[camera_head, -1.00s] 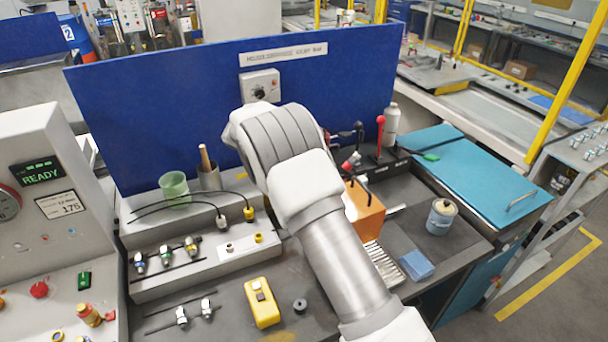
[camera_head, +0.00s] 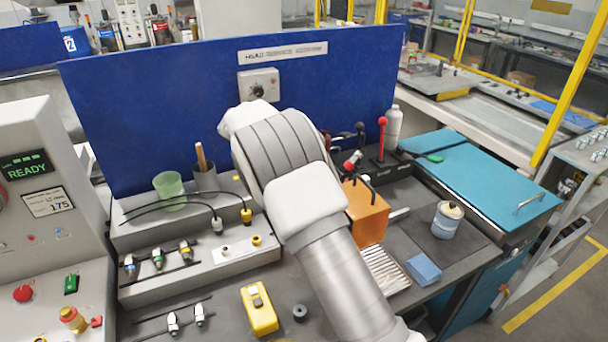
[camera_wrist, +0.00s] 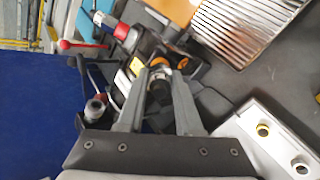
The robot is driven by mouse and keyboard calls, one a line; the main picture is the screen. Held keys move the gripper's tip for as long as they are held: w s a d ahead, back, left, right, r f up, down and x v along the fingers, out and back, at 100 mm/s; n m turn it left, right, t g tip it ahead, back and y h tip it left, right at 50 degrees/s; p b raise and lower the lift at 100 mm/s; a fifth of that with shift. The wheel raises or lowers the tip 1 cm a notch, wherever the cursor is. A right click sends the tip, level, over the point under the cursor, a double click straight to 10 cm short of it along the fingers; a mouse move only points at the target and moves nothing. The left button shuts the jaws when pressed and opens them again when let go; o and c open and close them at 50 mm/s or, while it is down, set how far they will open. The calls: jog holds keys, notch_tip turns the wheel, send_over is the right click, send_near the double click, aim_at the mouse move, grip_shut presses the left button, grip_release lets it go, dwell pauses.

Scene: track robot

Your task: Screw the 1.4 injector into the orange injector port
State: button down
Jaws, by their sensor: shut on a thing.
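My gripper (camera_wrist: 160,80) shows in the wrist view with its two grey fingers shut on a dark, roughly cylindrical part, which I take to be the injector (camera_wrist: 159,88). No 1.4 mark is readable. An orange ring (camera_wrist: 158,62) sits at the far end of the held part. A second orange ring (camera_wrist: 184,62) lies just right of it on a black fixture (camera_wrist: 140,50). I cannot tell which ring is the orange port, nor whether the injector touches or is seated in it. In the head view my arm hides the gripper and the injector.
More injectors stand in a rack (camera_head: 135,288) at left and others (camera_head: 173,323) lie in front. A yellow meter (camera_head: 259,310), orange box (camera_head: 367,214), slatted tray (camera_head: 384,271) and blue sponge (camera_head: 424,268) are on the bench. A blue panel (camera_head: 150,110) stands behind.

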jog(key=shift+f+m+b, duration=0.2)
jog(key=shift+m+b, duration=1.3)
jog(key=shift+m, duration=0.1)
jog(key=shift+c, duration=2.2)
grip_release()
jog(key=shift+r, duration=0.2)
jog(key=p+v, duration=0.1)
jog(key=v, duration=1.6)
jog(key=s+d+r+m+y, duration=0.1)
jog(key=s+d+r+y, duration=0.25)
jog(key=s+d, duration=0.4)
jog(key=s+d+r+m+y, duration=0.2)
jog(key=s+d+r, duration=0.2)
jog(key=d, duration=0.6)
jog(key=s+d+f+m+t+y, duration=0.1)
jog(key=s+f, duration=0.3)
jog(key=s, duration=0.7)
jog(key=s+d+f+m+t+y, duration=0.1)
jog(key=s+d+f+m, duration=0.1)
jog(key=s, duration=1)
notch_tip(320, 180, down, 3)
jog(key=shift+s+d+r+m+y, duration=0.15)
jog(key=shift+s+d+m+y, duration=0.15)
jog(key=shift+d, duration=0.55)
